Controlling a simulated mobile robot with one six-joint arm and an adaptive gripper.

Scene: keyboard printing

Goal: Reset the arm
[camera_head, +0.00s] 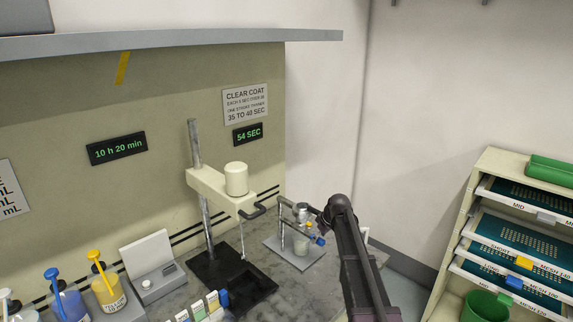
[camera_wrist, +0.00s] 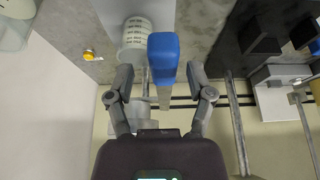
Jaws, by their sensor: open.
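My gripper (camera_wrist: 160,78) is open in the wrist view, with one dark finger on each side of a blue handle (camera_wrist: 163,55). The handle lies between or just beyond the fingertips, and I see a gap on both sides. A white cup with printed lines (camera_wrist: 136,35) is beside the handle. In the head view my dark arm (camera_head: 350,240) reaches up from the bottom edge to a small metal stand (camera_head: 287,249) on the bench. A blue part (camera_head: 320,240) shows there close to the arm. My fingers are mostly hidden in that view.
A cream overhead mixer (camera_head: 215,187) on a tall post stands left of the small stand. A white scale (camera_head: 150,266) and pump bottles (camera_head: 105,287) are further left. A shelf unit with screens (camera_head: 520,240) and a green cup (camera_head: 485,306) stand at right.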

